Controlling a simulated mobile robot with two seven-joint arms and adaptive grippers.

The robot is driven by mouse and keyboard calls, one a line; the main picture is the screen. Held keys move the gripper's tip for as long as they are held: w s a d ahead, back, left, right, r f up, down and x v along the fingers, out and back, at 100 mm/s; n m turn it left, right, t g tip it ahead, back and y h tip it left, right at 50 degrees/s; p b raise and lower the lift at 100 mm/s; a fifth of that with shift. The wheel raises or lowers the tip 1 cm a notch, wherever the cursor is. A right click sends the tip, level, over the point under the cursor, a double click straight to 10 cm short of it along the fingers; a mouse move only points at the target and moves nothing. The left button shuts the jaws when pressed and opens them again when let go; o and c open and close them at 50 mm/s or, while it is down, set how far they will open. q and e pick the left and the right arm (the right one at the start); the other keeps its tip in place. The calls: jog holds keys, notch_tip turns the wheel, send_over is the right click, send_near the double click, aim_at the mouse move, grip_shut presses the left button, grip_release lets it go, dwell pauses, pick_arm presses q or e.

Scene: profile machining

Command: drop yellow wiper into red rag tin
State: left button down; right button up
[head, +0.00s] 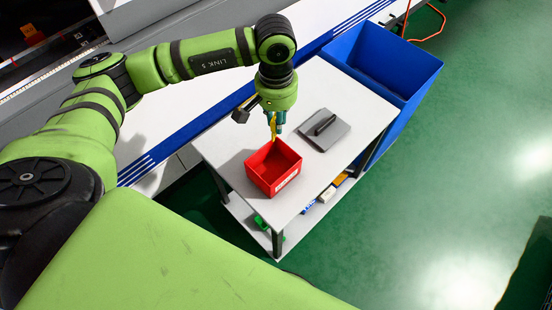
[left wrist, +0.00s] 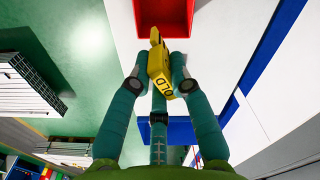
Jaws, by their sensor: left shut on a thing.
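My left gripper (head: 275,124) is shut on the yellow wiper (head: 272,122), which hangs down from its fingers. In the left wrist view the yellow wiper (left wrist: 158,66) sits between the green fingers of the gripper (left wrist: 159,72), with dark letters on its side. The red rag tin (head: 273,166) is an open box on the white table. The wiper's lower end is near the tin's back edge in the head view. The tin also shows in the left wrist view (left wrist: 165,30), beyond the wiper's tip. My right gripper is not in view.
A grey plate with a black handle (head: 324,129) lies on the white table (head: 225,146) right of the tin. A blue bin (head: 400,72) stands behind the table. Small items lie on the lower shelf (head: 240,212).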

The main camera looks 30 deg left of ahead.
pick_arm(q)
notch_tip(320, 180, down, 10)
jog(key=a+b, duration=0.2)
jog(key=shift+w+n+b, duration=0.15)
jog(key=shift+n+b, duration=0.2)
jog(key=shift+n, duration=0.05)
jog(key=c, duration=1.1)
grip_release()
jog(key=shift+o, duration=0.2)
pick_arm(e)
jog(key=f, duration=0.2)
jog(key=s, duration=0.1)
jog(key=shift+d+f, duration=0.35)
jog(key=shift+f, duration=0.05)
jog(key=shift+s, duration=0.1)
pick_arm(q)
notch_tip(320, 180, up, 12)
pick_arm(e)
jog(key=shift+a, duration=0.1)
